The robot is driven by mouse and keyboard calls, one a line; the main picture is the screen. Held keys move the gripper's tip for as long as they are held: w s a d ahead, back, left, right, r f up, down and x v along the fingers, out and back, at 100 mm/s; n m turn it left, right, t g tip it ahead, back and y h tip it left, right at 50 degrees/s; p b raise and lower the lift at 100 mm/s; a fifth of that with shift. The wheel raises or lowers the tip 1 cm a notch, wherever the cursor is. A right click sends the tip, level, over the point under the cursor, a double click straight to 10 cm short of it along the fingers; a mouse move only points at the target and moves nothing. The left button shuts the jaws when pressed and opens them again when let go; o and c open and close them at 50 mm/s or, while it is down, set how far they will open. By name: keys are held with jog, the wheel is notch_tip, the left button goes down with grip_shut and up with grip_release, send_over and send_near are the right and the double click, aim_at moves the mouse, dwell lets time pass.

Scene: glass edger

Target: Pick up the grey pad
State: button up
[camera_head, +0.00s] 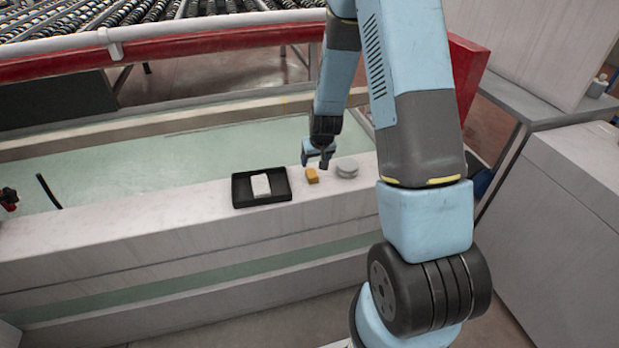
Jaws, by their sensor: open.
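The grey pad (347,168) is a round, light grey disc on the pale ledge of the machine. It lies to the right of a small orange-yellow block (312,176). My gripper (316,162) is above the ledge near the block, a little to the left of the pad. It is open, with nothing seen between its fingers. In the picture the right finger is close to the pad's left edge; I cannot tell the exact gap.
A black tray (237,193) holding a white block (261,186) stands left of the orange block. The ledge (140,228) is clear farther left. Behind it is a greenish trough surface (190,152). A red rail (200,44) and rollers are at the back.

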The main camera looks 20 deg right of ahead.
aim_at(312, 173)
jog(key=shift+x, duration=5.5)
jog(key=shift+w, duration=0.15)
jog(key=shift+r, duration=0.1)
jog(key=c, duration=1.1)
